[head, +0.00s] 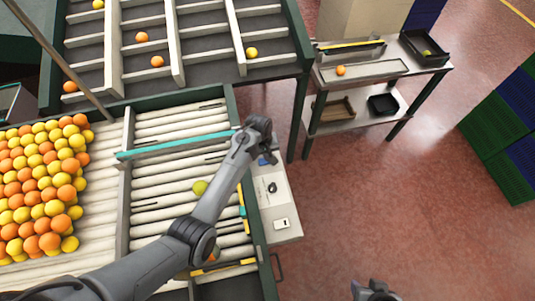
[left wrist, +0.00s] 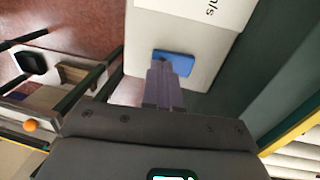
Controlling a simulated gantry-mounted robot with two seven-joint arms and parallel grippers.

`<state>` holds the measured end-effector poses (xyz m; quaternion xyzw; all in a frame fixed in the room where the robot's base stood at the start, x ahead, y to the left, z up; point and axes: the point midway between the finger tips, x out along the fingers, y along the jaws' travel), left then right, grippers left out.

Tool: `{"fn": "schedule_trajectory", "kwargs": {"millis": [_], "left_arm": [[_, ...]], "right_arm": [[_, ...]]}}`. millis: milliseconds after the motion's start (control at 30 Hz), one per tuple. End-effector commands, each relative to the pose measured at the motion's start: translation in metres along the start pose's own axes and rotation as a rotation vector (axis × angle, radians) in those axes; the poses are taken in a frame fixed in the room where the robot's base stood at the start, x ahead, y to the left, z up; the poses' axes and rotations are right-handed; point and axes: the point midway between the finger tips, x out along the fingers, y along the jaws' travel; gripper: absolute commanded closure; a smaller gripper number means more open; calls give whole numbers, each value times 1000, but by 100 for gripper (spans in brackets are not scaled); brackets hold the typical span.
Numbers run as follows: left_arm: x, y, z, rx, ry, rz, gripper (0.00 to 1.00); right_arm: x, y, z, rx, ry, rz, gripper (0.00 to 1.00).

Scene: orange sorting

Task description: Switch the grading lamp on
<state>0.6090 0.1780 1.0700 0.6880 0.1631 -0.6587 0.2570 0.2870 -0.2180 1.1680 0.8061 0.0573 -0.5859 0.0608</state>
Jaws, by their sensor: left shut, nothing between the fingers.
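A pale control panel (head: 280,205) stands beside the roller conveyor, with a blue switch (head: 268,160) at its far end. The blue switch shows larger in the left wrist view (left wrist: 178,60). My left gripper (head: 266,148) is over that end of the panel, shut and empty. In the left wrist view its closed fingers (left wrist: 163,72) overlap the near edge of the blue switch. I cannot tell whether they touch it. I cannot identify the grading lamp for certain; a teal bar (head: 175,146) spans the rollers. My right gripper (head: 375,291) is partly in view at the bottom edge.
The panel also carries a black dial (head: 272,187) and a small white piece (head: 282,223). Many oranges and yellow fruits (head: 40,190) lie at the left. Behind are sorting lanes (head: 205,45) and a trolley (head: 375,75). Open floor (head: 400,190) is at the right.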

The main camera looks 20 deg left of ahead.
Motion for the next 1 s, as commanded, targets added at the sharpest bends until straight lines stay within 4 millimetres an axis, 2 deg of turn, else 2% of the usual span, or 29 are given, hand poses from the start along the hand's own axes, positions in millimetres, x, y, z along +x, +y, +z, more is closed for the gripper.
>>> {"fn": "schedule_trajectory", "kwargs": {"millis": [633, 1000], "left_arm": [[10, 3, 0, 3, -1, -48, 100], [8, 1, 1, 1, -3, -43, 100]], "right_arm": [[3, 1, 2, -7, -3, 5, 57], [-1, 0, 0, 1, -2, -1, 57]]}}
